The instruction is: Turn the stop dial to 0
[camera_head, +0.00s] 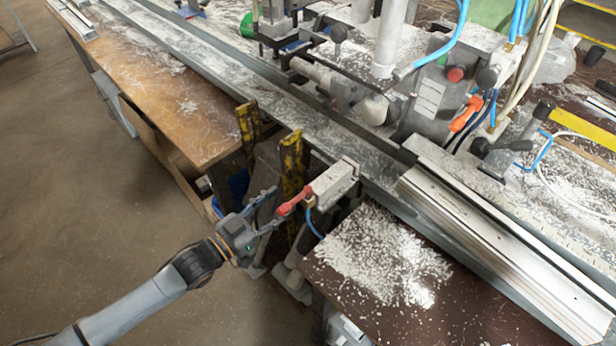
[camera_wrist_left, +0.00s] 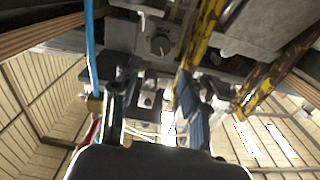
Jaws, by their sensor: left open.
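The stop dial (camera_wrist_left: 160,45) is a small round dark knob on a grey plate under the bench, at the top middle of the left wrist view. Its scale and setting are too small to read. I cannot make it out in the head view. My left gripper (camera_head: 272,208) is open in front of the bench edge, beside the red-handled valve. In the left wrist view its two fingers (camera_wrist_left: 154,85) stand apart, below the dial in the picture. No contact with the dial is visible. My right gripper is not in view.
A red lever (camera_head: 295,201) and grey block (camera_head: 331,184) sit close right of the gripper. Yellow worn posts (camera_head: 291,165) stand just behind it. A blue hose (camera_wrist_left: 90,45) runs left of the dial. The floor (camera_head: 90,190) at left is clear.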

